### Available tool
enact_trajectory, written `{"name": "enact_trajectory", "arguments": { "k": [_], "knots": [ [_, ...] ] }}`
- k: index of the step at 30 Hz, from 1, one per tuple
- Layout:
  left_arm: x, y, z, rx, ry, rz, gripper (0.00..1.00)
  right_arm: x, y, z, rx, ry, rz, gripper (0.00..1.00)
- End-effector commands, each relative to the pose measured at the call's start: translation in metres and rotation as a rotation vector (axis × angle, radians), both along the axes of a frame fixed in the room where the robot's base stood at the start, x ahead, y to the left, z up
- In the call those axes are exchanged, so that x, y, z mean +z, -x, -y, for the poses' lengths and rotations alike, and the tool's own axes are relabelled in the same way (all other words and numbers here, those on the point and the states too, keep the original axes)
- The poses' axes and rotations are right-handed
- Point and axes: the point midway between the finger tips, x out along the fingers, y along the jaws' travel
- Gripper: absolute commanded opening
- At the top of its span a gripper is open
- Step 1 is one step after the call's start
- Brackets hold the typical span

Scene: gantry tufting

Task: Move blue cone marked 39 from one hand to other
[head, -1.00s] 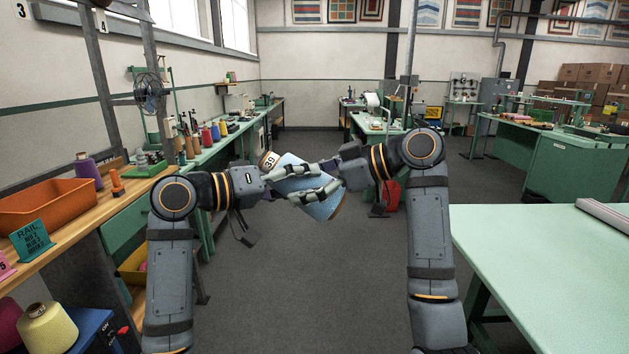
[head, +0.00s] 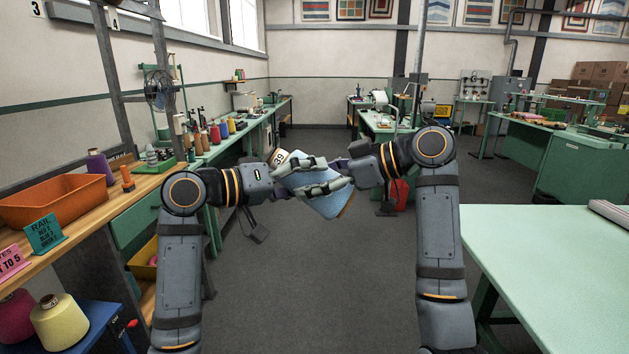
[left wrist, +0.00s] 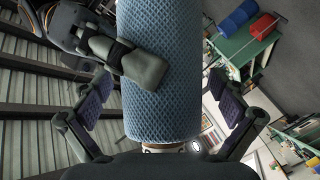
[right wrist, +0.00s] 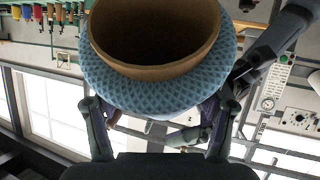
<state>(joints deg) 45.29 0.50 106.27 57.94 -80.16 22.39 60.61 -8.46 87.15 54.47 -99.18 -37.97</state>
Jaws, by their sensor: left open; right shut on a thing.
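The blue cone marked 39 (head: 331,204) is held tilted in the air between my two hands, its numbered end up and to the left. My right gripper (head: 333,181) is shut on the cone; one of its fingers lies across the blue wrap in the left wrist view. In the right wrist view the cone's hollow brown base (right wrist: 155,30) faces the camera. My left gripper (left wrist: 165,112) is open, with a finger on each side of the cone (left wrist: 160,90) and visible gaps between. In the head view the fingers overlap, hiding part of the cone.
A wooden bench with an orange bin (head: 55,200) and a purple cone (head: 99,166) stands at left. Yellow and magenta cones sit on a blue stand (head: 95,322) at lower left. A pale green table (head: 560,250) is at right. The floor between is clear.

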Motion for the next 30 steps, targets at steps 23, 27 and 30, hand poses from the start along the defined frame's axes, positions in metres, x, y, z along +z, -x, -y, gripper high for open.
{"name": "enact_trajectory", "arguments": {
  "k": [23,27,30],
  "knots": [
    [0.009,0.055,-0.087,0.005,-0.006,0.001,0.98,0.001,0.000,0.000,0.000,-0.001,0.001,0.31],
    [0.011,0.062,-0.097,0.003,-0.003,-0.001,0.98,0.001,0.000,0.000,0.000,-0.001,0.001,0.31],
    [0.012,0.064,-0.099,0.001,-0.001,-0.002,0.98,0.001,0.000,0.000,0.000,-0.001,0.001,0.31]
  ]
}}
